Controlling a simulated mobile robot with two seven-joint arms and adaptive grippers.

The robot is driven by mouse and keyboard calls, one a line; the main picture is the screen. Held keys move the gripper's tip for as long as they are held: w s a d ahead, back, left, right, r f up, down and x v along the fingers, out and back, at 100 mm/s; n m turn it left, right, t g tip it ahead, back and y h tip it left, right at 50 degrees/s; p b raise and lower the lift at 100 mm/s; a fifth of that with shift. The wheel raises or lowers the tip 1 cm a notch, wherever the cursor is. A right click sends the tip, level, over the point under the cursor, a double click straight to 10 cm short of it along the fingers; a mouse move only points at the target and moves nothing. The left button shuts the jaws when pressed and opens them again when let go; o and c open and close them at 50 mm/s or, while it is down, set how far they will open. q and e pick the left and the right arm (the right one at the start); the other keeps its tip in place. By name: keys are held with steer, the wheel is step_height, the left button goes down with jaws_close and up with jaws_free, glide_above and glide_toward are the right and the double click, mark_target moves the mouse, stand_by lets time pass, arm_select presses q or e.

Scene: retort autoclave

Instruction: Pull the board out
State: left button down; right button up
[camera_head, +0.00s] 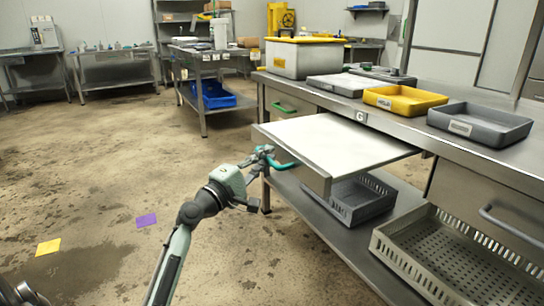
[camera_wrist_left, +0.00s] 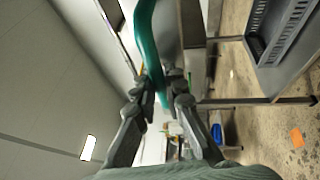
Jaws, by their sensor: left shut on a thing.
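The white board (camera_head: 330,140) sticks out from under the counter top, level, on the left part of the steel counter. A teal handle (camera_head: 282,163) is on its front edge. My left gripper (camera_head: 264,155) is shut on this handle. The left wrist view shows the teal handle (camera_wrist_left: 150,50) running between the two fingers of my left gripper (camera_wrist_left: 160,88). The back of the board is hidden under the counter. My right gripper is not in view.
The counter (camera_head: 440,133) carries a yellow tray (camera_head: 404,100), a grey tray (camera_head: 480,123) and a yellow-lidded bin (camera_head: 305,60). A green handle (camera_head: 284,108) is on a drawer nearby. Grey crates (camera_head: 352,203) sit on the shelf below.

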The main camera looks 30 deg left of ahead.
arm_select(q)
steer(key=c, duration=1.6)
jaws_free()
steer(key=shift+o, duration=0.2)
steer(key=shift+s, duration=0.1)
steer(key=v, duration=1.2)
